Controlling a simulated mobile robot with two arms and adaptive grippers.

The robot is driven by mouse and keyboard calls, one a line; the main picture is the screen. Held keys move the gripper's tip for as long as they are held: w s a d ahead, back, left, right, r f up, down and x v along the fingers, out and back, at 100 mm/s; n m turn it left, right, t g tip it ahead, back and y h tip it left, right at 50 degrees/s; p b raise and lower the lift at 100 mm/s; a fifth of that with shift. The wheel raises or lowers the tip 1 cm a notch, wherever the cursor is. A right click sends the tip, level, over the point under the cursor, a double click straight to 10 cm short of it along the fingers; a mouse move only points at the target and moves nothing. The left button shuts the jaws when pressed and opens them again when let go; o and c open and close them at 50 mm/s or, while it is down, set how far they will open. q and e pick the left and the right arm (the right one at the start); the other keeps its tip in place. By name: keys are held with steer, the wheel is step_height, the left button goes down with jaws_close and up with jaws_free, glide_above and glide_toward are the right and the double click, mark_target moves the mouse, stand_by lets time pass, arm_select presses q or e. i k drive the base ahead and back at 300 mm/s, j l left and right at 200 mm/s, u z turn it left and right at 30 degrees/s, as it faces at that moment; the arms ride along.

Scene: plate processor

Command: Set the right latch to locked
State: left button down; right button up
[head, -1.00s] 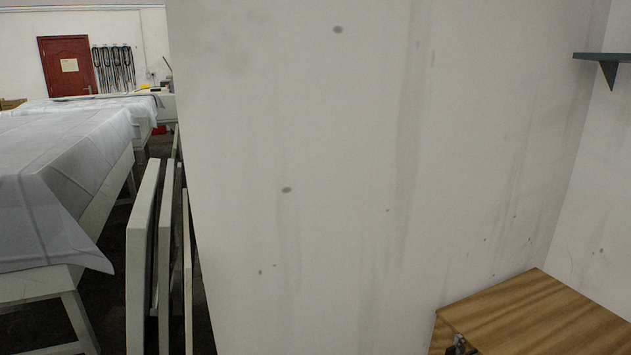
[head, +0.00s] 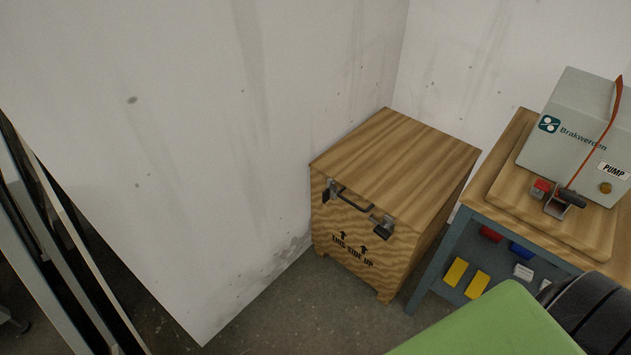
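A wooden crate (head: 395,160) with a striped lid and the print "THIS SIDE UP" stands on the floor against the white wall. Its front carries two metal latches with a dark handle (head: 355,197) between them. The left latch (head: 328,190) is near the crate's left front corner. The right latch (head: 383,228) is near the right front corner, with a dark part hanging low. Whether either latch is locked is too small to tell. Neither gripper shows in the head view.
Right of the crate stands a grey-framed bench (head: 438,258) with a grey pump box (head: 570,135), a red-tipped clamp (head: 553,195) and a red strap. Yellow, red and blue items sit below its top. Dark floor (head: 290,310) lies open before the crate. Panels (head: 45,240) stand at left.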

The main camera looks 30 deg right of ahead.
mark_target(381, 231)
steer(key=z, duration=1.35)
